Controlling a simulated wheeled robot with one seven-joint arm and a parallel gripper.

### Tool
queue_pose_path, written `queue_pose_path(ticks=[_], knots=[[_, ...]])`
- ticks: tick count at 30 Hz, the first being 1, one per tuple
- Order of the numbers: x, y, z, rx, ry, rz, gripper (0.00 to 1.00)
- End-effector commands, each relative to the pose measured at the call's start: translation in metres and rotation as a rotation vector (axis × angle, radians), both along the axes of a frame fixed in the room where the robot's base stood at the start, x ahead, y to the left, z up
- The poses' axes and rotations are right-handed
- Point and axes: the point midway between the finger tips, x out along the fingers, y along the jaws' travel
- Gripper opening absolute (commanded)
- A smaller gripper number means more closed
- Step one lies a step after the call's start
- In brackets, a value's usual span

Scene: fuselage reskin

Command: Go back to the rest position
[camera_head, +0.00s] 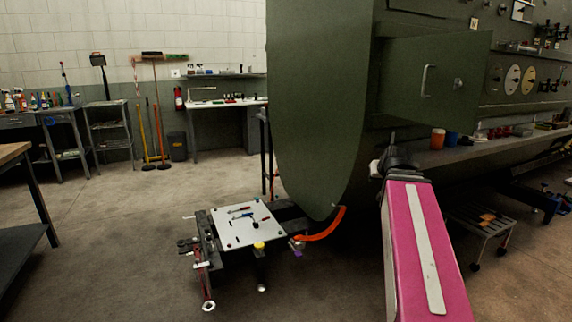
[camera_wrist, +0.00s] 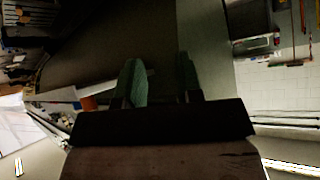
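My gripper (camera_wrist: 159,62) shows in the wrist view as two greenish fingers standing apart, with a dark gap between them. It is open and I see nothing held in it. In the head view, my pink arm (camera_head: 428,250) reaches up from the lower right, and its dark far end is in front of the green fuselage structure. The gripper fingers cannot be made out there. The wrist view is tilted, with a dark surface behind the fingers and a white tiled wall to the right.
A large rounded green panel (camera_head: 318,100) stands left of my arm. A green door with a handle (camera_head: 435,80) is beyond it. A low cart with a white tool board (camera_head: 240,224) stands at lower centre. A wheeled step (camera_head: 482,222) is at right. Left-centre floor is clear.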

Motion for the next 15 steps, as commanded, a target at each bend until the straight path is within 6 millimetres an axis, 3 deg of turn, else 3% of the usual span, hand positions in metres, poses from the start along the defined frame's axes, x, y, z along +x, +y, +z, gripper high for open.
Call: queue_pose_path(ticks=[3,15], knots=[[-0.003,0.019,-0.049,0.012,0.101,0.019,0.34],[-0.037,0.078,-0.193,0.020,0.426,0.071,0.34]])
